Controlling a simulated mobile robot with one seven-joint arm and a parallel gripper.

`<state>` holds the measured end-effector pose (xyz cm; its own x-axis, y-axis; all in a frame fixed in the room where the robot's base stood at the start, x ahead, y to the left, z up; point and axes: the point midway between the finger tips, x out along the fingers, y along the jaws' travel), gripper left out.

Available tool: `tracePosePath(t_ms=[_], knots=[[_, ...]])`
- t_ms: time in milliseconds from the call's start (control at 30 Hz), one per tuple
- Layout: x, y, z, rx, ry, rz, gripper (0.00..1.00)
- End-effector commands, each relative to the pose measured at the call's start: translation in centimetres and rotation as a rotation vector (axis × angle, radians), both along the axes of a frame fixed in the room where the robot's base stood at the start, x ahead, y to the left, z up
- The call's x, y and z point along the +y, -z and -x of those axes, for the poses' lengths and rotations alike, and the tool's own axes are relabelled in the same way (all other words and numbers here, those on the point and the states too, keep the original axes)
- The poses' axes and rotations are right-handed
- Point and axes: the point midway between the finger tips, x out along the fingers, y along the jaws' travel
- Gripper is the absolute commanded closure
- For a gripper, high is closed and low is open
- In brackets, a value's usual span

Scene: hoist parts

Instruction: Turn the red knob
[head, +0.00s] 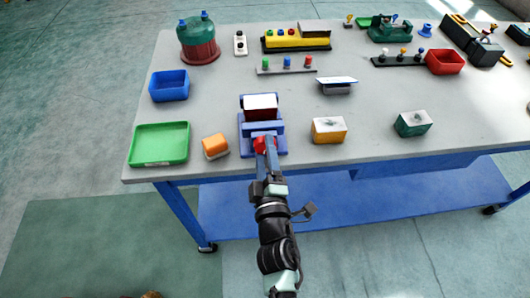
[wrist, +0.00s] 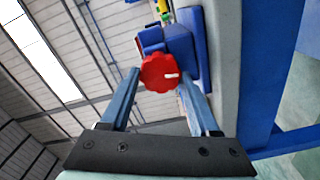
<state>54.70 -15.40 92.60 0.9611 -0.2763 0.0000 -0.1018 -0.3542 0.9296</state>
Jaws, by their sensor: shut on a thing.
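The red knob (wrist: 158,73) is a scalloped disc with a white mark that points right in the wrist view. It sits on the front of a blue fixture (wrist: 181,42). In the head view the red knob (head: 260,145) is partly hidden by my gripper. The blue fixture (head: 247,131) stands near the table's front edge and has a white-and-red block on top. My gripper (wrist: 158,80) has one finger on each side of the knob and is shut on it. In the head view my gripper (head: 266,146) reaches the fixture from the front.
An orange block (head: 214,146) and a green tray (head: 160,144) lie left of the fixture. A yellow block (head: 328,130) and a dark green block (head: 413,123) are to its right. The grey table (head: 210,95) has several other parts farther back.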

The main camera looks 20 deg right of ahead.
Motion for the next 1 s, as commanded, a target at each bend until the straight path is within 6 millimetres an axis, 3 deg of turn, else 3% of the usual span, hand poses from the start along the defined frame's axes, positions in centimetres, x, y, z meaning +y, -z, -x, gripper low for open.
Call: tracePosePath(t_ms=[400,933,967,1000], knots=[[0.05,0.11,0.02,0.050,0.000,0.170,0.93],[0.01,0.11,0.03,0.056,0.000,0.193,0.93],[0.01,0.12,0.03,0.056,0.000,0.193,0.34],[0.02,0.10,0.03,0.056,0.000,0.193,0.27]])
